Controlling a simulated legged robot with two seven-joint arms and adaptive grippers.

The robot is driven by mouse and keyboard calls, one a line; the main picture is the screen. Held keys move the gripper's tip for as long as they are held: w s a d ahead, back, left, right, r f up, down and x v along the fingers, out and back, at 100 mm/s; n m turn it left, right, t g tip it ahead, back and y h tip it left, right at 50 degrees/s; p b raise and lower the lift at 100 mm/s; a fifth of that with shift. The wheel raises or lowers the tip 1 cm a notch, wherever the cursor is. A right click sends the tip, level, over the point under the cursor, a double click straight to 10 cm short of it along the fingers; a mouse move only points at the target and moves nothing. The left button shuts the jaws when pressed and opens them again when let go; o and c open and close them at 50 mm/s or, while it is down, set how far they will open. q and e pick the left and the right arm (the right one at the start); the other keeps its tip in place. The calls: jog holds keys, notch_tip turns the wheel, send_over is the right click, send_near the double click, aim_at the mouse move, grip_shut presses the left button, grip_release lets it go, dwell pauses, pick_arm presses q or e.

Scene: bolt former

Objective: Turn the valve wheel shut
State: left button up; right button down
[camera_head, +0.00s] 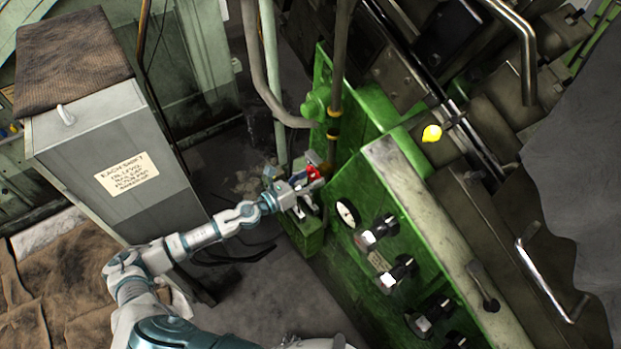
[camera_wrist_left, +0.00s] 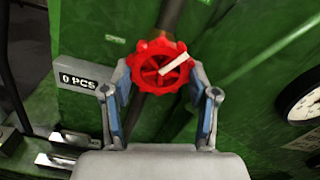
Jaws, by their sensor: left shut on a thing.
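The red valve wheel (camera_wrist_left: 152,70) is on the green machine, in front of a dark pipe, in the left wrist view. It has a scalloped rim and a white mark across its right side. In the head view the wheel (camera_head: 313,173) is small and partly hidden by my gripper. My left gripper (camera_head: 306,182) is shut on the wheel; in the left wrist view its two fingers (camera_wrist_left: 160,92) stand at the left and right of the rim. The exact finger contact is hard to see. My right gripper is not in view.
A round gauge (camera_head: 347,213) and several black knobs (camera_head: 378,232) sit on the green panel right of the wheel. A grey cabinet (camera_head: 130,180) stands at the left. Hoses lie on the floor.

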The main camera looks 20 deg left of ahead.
pick_arm(q)
jog(key=shift+s+f, duration=0.15)
jog(key=shift+f, duration=0.2)
jog(key=o, duration=0.8)
jog(key=shift+o, duration=0.4)
jog(key=shift+a, duration=0.1)
jog(key=shift+w+r, duration=0.15)
jog(key=shift+w, duration=0.05)
jog(key=shift+s+a, duration=0.1)
jog(key=v, duration=1.2)
